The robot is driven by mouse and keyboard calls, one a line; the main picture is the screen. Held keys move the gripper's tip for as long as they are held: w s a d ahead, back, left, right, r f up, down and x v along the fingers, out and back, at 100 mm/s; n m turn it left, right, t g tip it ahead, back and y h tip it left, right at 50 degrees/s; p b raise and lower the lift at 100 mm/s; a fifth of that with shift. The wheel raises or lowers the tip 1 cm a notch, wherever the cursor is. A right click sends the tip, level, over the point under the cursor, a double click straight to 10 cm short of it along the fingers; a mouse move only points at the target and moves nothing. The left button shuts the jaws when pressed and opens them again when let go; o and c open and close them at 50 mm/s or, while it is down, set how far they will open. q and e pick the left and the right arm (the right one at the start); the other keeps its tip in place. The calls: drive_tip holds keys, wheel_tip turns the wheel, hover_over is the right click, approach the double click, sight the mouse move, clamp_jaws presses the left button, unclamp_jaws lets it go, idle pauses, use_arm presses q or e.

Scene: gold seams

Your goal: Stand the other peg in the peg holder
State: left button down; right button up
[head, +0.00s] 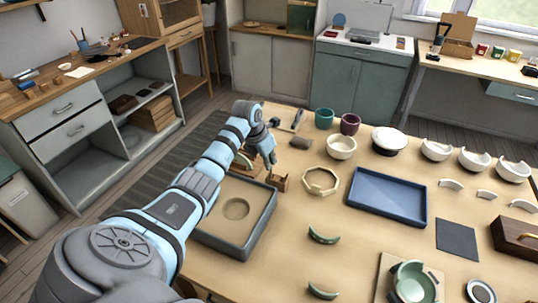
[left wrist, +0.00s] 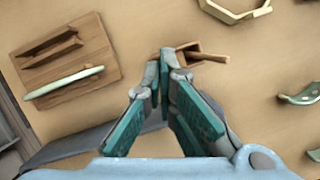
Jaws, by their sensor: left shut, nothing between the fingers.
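My left gripper (head: 271,163) is shut and empty, pointing down at the table beside a small wooden box (head: 279,183), which looks like the peg holder. In the left wrist view the gripper's fingertips (left wrist: 166,55) meet next to this box (left wrist: 190,47). A thin wooden peg (left wrist: 207,58) shows at the box and leans out past its rim to the right. The fingers partly hide the box, and I cannot tell whether they touch it. I cannot make out a second peg. My right gripper is in neither view.
A wooden rack (left wrist: 70,80) holds a pale green piece left of the gripper. A grey tray (head: 265,222) lies under my forearm. An octagonal frame (head: 320,190), a blue tray (head: 388,218) and green shards (head: 323,237) lie to the right. Bare table separates them.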

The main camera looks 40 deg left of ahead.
use_arm(q)
drive_tip(key=shift+f, duration=0.15)
drive_tip(key=c, duration=1.7)
unclamp_jaws()
drive_tip(key=o, duration=0.5)
wheel_tip(320, 180, up, 6)
drive_tip(key=p, duration=0.5)
